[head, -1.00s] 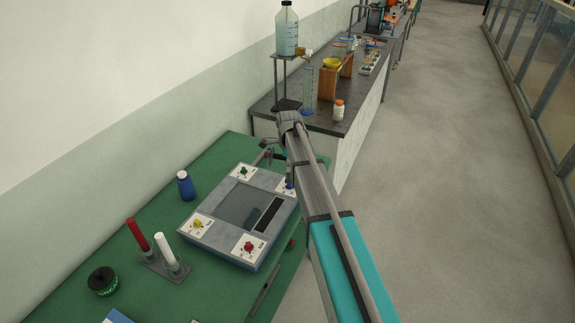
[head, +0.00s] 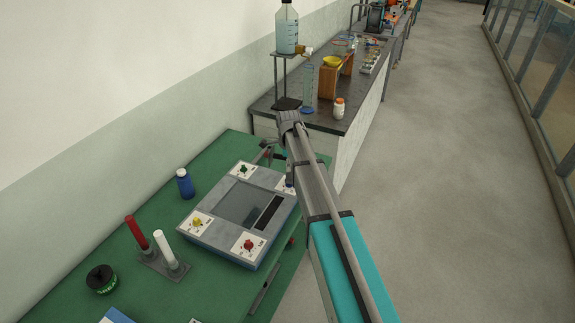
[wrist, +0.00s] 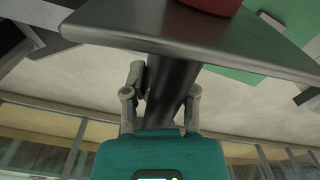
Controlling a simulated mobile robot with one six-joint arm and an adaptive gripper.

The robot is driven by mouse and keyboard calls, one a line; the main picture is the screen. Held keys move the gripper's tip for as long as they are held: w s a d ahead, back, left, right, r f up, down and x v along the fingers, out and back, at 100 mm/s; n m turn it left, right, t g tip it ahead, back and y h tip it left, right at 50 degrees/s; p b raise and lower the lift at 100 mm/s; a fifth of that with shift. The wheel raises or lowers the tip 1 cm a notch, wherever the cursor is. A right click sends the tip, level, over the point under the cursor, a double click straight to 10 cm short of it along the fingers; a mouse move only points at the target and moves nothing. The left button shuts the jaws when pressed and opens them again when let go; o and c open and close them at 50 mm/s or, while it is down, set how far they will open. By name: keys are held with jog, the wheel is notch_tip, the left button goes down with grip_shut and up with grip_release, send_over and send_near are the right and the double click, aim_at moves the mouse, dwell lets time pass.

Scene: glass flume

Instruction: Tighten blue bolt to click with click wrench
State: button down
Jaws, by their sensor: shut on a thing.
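The fixture (head: 238,209) is a grey box on the green table with a white corner pad at each corner. Green (head: 243,169), yellow (head: 197,222) and red (head: 249,244) bolts show on three pads. At the far right corner, the blue bolt (head: 289,182) is a small blue spot, mostly covered by my arm. My gripper (wrist: 162,97) is shut on a dark grey round bar (wrist: 173,82), seemingly the click wrench. The bar meets a broad grey plate close to the wrist camera. In the head view my gripper is largely hidden. Whether the wrench touches the bolt cannot be told.
A blue bottle (head: 185,184), red (head: 135,232) and white (head: 165,249) cylinders in a holder, and a black-green round tin (head: 101,279) stand left on the table. Behind is a dark bench (head: 335,120) with glassware. Clear floor (head: 440,200) lies right.

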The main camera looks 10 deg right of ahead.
jog(key=shift+f+b, duration=0.55)
jog(key=shift+f, duration=0.05)
dwell(0.3)
jog(key=shift+m, duration=0.3)
jog(key=shift+m, duration=0.8)
jog(key=shift+w+m, duration=0.1)
jog(key=shift+m, duration=1.1)
jog(key=shift+m, duration=1.1)
